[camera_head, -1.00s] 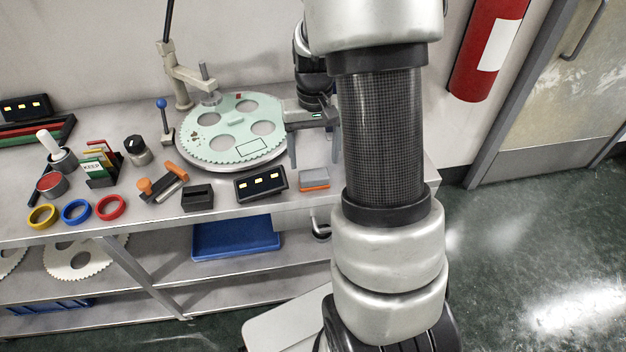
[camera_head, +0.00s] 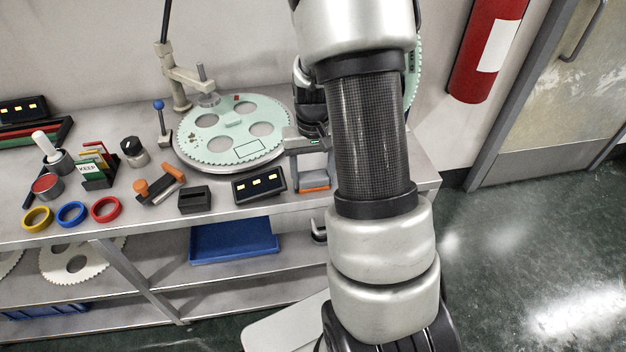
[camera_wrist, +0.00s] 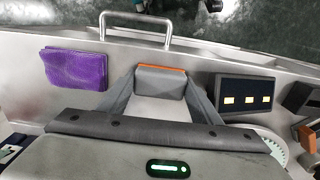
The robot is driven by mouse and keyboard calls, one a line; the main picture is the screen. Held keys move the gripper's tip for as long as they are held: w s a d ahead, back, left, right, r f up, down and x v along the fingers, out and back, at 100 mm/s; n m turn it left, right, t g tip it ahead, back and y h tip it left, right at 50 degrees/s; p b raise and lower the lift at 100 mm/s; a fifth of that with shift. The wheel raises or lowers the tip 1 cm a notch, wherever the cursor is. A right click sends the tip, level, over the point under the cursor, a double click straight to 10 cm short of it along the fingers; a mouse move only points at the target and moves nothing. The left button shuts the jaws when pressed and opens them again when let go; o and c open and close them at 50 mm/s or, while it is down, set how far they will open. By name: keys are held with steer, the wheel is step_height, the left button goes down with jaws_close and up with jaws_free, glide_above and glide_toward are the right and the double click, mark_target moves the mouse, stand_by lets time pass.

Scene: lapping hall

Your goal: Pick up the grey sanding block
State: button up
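The grey sanding block (camera_head: 314,183), with an orange layer along its bottom, lies on the metal bench near the front edge, left of my arm. My gripper (camera_head: 312,174) is over it, fingers pointing down, one on each side. In the wrist view the block (camera_wrist: 161,79) sits between the fingertips of my gripper (camera_wrist: 161,86). The fingers are spread. Their tips are close to the block's ends; I cannot tell whether they touch it.
A black box with three lit windows (camera_head: 260,185) stands just left of the block. A purple cloth (camera_wrist: 75,67) lies on its other side. A metal handle (camera_wrist: 135,27) is at the bench edge. The toothed green disc (camera_head: 232,132) is behind.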

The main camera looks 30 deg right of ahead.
mark_target(313, 175)
steer(key=c, duration=0.3)
step_height(313, 175, up, 10)
steer(key=shift+r+p, duration=0.1)
steer(key=shift+p, duration=0.9)
steer(key=o, duration=0.3)
steer(key=shift+c, duration=0.5)
